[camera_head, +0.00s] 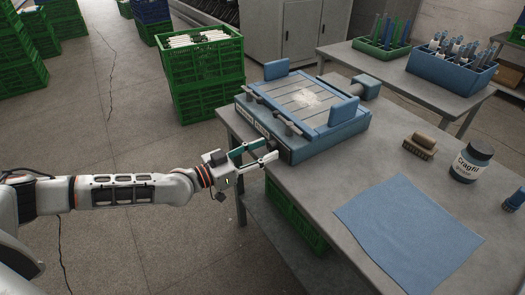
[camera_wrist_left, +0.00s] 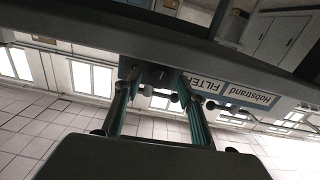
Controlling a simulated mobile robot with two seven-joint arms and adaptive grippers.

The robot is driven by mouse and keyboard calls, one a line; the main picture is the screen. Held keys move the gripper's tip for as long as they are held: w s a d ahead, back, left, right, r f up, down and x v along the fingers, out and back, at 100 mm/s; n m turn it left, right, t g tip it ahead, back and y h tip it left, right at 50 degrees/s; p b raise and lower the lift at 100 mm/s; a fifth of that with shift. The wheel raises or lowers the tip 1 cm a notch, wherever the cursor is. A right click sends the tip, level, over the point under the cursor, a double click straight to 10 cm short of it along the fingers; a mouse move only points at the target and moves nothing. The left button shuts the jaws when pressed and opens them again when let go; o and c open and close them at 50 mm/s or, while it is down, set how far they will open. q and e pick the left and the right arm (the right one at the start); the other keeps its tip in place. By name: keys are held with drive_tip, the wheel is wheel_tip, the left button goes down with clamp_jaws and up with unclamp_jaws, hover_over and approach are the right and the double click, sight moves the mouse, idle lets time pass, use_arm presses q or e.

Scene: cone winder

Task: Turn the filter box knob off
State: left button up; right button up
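The filter box (camera_head: 300,155) is a blue-grey unit with a slatted top, standing at the left end of the table. My left gripper (camera_head: 273,149) is at its front left face, fingers apart. In the left wrist view, the fingers (camera_wrist_left: 158,78) reach toward the box's front face, beside a white label (camera_wrist_left: 240,93) reading "FILTER". A dark knob (camera_wrist_left: 157,72) shows between the fingertips; I cannot tell whether they touch it. In the head view the gripper hides the knob. My right gripper is not in view.
The grey table (camera_head: 310,190) holds a blue cloth (camera_head: 410,232), a brush (camera_head: 420,146) and a labelled dark jar (camera_head: 471,162). A green crate (camera_head: 208,85) stack stands behind the box's left side. A blue bin (camera_head: 452,75) is on the back table.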

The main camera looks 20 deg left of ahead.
use_arm(q)
drive_tip(key=c, duration=1.1)
drive_tip(key=shift+n, duration=0.8)
drive_tip(key=o, duration=1.1)
drive_tip(key=shift+s+a, duration=0.1)
